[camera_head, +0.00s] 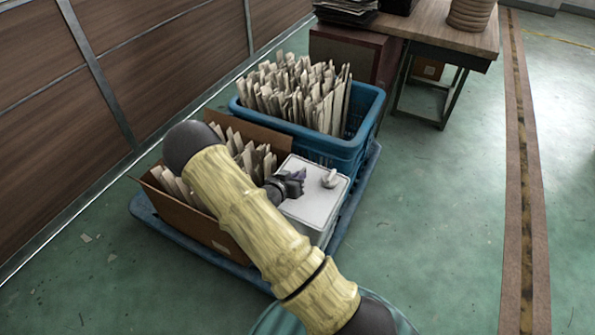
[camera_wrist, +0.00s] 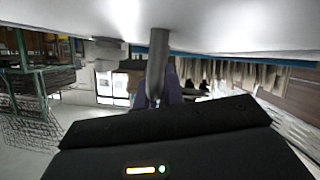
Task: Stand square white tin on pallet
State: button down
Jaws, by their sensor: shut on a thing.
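The square white tin (camera_head: 318,207) has a flat pale top with a light knob-like fitting (camera_head: 330,178). It is upright at the near right part of the blue pallet (camera_head: 150,215), beside the cardboard box and in front of the blue crate. Its base is mostly hidden, so I cannot tell if it touches the pallet. My gripper (camera_head: 298,180) is at the tin's top, shut on it. In the wrist view the purple fingers (camera_wrist: 165,88) close around a grey post under the tin's pale surface (camera_wrist: 230,22).
A blue crate (camera_head: 345,150) full of upright papers stands on the pallet's far part. A cardboard box (camera_head: 210,232) of papers stands at its left, partly behind my arm. A wooden table (camera_head: 440,28) is beyond. Green floor at the right is clear.

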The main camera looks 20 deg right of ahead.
jog(key=shift+w, duration=0.1)
notch_tip(320, 180, down, 4)
jog(key=shift+r+b, duration=0.25)
jog(key=shift+b, duration=0.25)
jog(key=shift+f, duration=0.4)
jog(key=c, duration=1.9)
grip_release()
jog(key=shift+s+f, duration=0.2)
jog(key=shift+c, duration=0.2)
jog(key=o, duration=0.3)
jog(key=shift+o, duration=0.7)
jog(key=shift+r, duration=0.15)
jog(key=shift+w, duration=0.1)
jog(key=shift+r, duration=0.1)
